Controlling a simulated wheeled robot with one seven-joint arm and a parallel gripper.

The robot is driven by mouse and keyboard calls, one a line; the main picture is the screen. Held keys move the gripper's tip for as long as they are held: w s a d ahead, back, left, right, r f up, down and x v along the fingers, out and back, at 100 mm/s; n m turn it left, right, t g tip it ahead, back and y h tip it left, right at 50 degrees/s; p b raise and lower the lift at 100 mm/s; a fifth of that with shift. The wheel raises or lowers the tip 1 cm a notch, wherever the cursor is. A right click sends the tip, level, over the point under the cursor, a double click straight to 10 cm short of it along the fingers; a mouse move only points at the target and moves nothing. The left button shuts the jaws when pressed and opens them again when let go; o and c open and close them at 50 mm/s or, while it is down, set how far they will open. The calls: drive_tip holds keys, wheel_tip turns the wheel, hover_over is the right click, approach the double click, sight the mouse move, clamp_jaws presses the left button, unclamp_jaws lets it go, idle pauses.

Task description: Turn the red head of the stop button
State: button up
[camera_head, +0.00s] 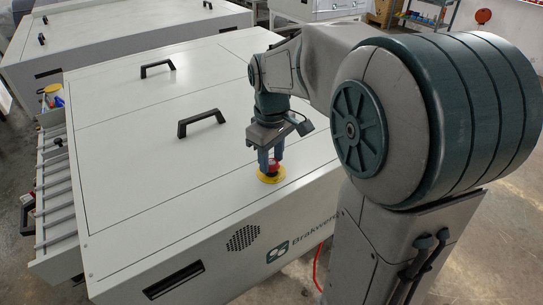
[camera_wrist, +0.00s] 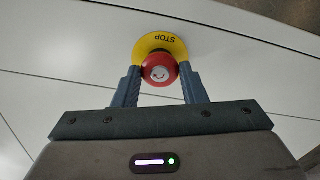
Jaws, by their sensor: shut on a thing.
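The stop button has a red head (camera_wrist: 159,70) with a pale round centre, on a yellow disc (camera_wrist: 160,43) marked STOP. In the head view the red head (camera_head: 274,166) and the yellow disc (camera_head: 271,175) show on the top of the white machine near its front edge. My gripper (camera_wrist: 160,76) points down at the button, with one finger on each side of the red head. It is shut on the head. In the head view my gripper (camera_head: 270,160) partly hides the head.
The white machine (camera_head: 140,190) has a flat top with two black handles (camera_head: 201,122) to the left of my arm. An open drawer (camera_head: 55,195) sticks out at its left. A red cable (camera_head: 317,265) hangs at the front. Another white machine (camera_head: 120,40) stands behind.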

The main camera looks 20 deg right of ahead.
drive_tip(key=shift+m+b, duration=0.3)
drive_tip(key=shift+m, duration=2.6)
drive_tip(key=o, duration=1)
drive_tip(key=shift+r, duration=0.1)
wheel_tip(320, 180, up, 14)
drive_tip(key=shift+b, duration=0.3)
drive_tip(key=shift+f, duration=0.2)
